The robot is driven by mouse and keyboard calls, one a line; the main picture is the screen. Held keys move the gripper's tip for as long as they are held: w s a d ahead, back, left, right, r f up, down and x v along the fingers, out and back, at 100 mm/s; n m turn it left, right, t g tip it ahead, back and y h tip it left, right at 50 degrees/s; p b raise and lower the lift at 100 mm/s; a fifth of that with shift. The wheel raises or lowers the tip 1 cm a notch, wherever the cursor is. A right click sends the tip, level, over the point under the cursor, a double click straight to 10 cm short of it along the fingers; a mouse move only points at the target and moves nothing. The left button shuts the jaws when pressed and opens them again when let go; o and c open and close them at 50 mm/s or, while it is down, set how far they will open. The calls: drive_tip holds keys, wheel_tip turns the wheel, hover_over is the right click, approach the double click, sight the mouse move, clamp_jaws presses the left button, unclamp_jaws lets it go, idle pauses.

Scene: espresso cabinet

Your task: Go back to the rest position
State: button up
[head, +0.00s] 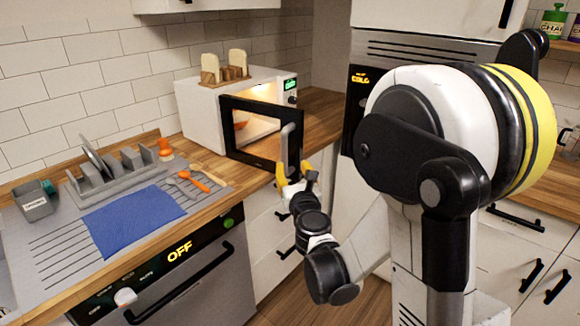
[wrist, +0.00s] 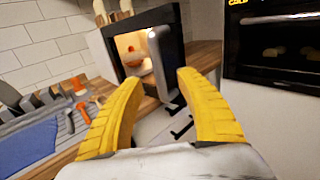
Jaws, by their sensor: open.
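My gripper (head: 296,180) is at the microwave door in the head view, near the lower end of its handle. In the wrist view my gripper (wrist: 152,108) shows two yellow fingers spread wide apart with nothing between them. The white microwave (head: 200,118) stands on the wooden counter with its dark-framed door (head: 262,153) swung open. The grey handle (wrist: 158,62) shows beyond the fingers in the wrist view; whether a finger touches it I cannot tell. The lit inside holds an orange-red item (wrist: 133,58).
A grey dish rack (head: 115,175), a blue cloth (head: 133,219) and orange utensils (head: 193,181) lie on the left counter. A dishwasher (head: 190,290) reading OFF is below. A wooden toast holder (head: 225,73) sits on the microwave. A built-in oven (wrist: 272,45) is at the right.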

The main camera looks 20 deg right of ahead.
drive_tip(key=s+a+r+n+g+y, duration=0.1)
drive_tip(key=s+a+r+n+y, duration=0.25)
drive_tip(key=a+n, duration=0.55)
drive_tip(key=s+a+r+n+g+y, duration=0.15)
drive_tip(key=s+a+n+y, duration=0.3)
drive_tip(key=n, duration=0.75)
drive_tip(key=s+d+f+n+g+h, duration=0.1)
drive_tip(key=s+f+n+g, duration=0.3)
drive_tip(key=s+n, duration=0.5)
drive_tip(key=s+d+f+n+g+h, duration=0.2)
drive_tip(key=s+f+n+g, duration=0.2)
drive_tip(key=s+n, duration=0.4)
drive_tip(key=s+f, duration=0.1)
drive_tip(key=s, duration=0.3)
drive_tip(key=shift+s+d+n+h, duration=0.15)
drive_tip(key=shift+d+n+h, duration=0.15)
drive_tip(key=shift+n, duration=0.1)
drive_tip(key=shift+f, duration=0.15)
